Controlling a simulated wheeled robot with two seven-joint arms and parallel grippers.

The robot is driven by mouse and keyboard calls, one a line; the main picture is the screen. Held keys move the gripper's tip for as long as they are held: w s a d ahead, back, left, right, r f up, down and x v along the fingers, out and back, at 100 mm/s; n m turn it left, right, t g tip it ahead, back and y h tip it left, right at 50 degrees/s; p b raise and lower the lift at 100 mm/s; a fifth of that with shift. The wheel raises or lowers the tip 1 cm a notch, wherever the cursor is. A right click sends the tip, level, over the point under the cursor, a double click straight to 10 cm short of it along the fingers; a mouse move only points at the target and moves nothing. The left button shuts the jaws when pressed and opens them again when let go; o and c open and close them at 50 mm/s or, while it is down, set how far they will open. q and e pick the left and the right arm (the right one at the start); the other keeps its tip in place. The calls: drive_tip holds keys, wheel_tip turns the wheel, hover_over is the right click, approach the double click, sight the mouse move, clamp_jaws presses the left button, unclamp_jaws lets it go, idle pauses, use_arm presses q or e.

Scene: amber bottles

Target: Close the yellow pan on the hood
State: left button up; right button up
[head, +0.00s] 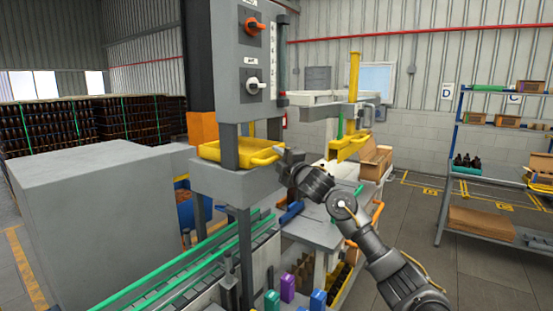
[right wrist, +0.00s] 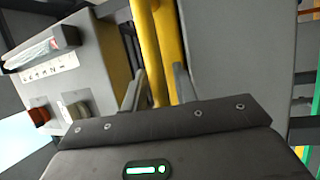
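The yellow pan (head: 222,151) sits on the grey ledge of the hood (head: 250,50), below its control box, with a yellow handle (head: 264,158) at its right end. My right gripper (head: 283,160) is at this handle, just right of the pan. In the right wrist view, the two fingers (right wrist: 158,78) stand apart, with yellow bars of the pan (right wrist: 148,40) between and beyond them. I cannot tell whether the fingers touch the yellow part. My left gripper is not in view.
A large grey cabinet (head: 90,220) stands at the left. A conveyor with green rails (head: 190,262) runs below. A shelf rack (head: 490,176) stands at the right, beyond open floor.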

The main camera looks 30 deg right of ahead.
drive_tip(key=shift+o, duration=0.7)
drive_tip(key=shift+w, duration=0.1)
drive_tip(key=s+f+b, duration=0.2)
drive_tip(key=s+b, duration=0.2)
drive_tip(key=s, duration=0.6)
drive_tip(key=shift+s+d, duration=0.3)
drive_tip(key=shift+s, duration=0.05)
drive_tip(key=shift+a, duration=0.1)
